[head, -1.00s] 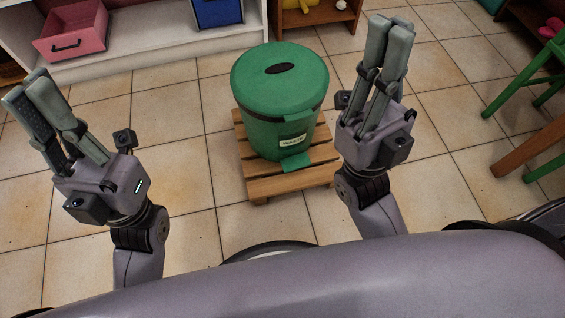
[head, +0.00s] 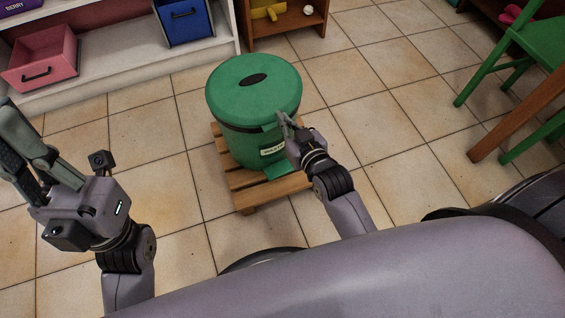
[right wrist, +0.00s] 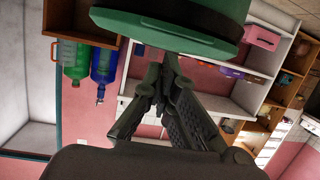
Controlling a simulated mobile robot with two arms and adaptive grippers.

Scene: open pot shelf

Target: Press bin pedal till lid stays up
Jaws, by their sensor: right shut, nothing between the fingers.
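The green bin (head: 252,95) stands upright on a wooden pallet (head: 245,190). Its round lid (head: 254,80) is down. The green pedal (head: 280,171) sticks out low at the front, below a pale label. My right gripper (head: 284,120) is shut and empty at the bin's front right side, just under the lid's rim and above the pedal. In the right wrist view its fingers (right wrist: 166,62) point toward the green rim; I cannot tell whether they touch it. My left gripper (head: 6,122) is far left, away from the bin, its tips near the picture's edge.
A white shelf (head: 120,60) with a pink drawer box (head: 40,62) and a blue box (head: 184,22) stands behind at left. A green chair (head: 520,60) and a wooden leg (head: 515,110) are at right. The tiled floor around the pallet is open.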

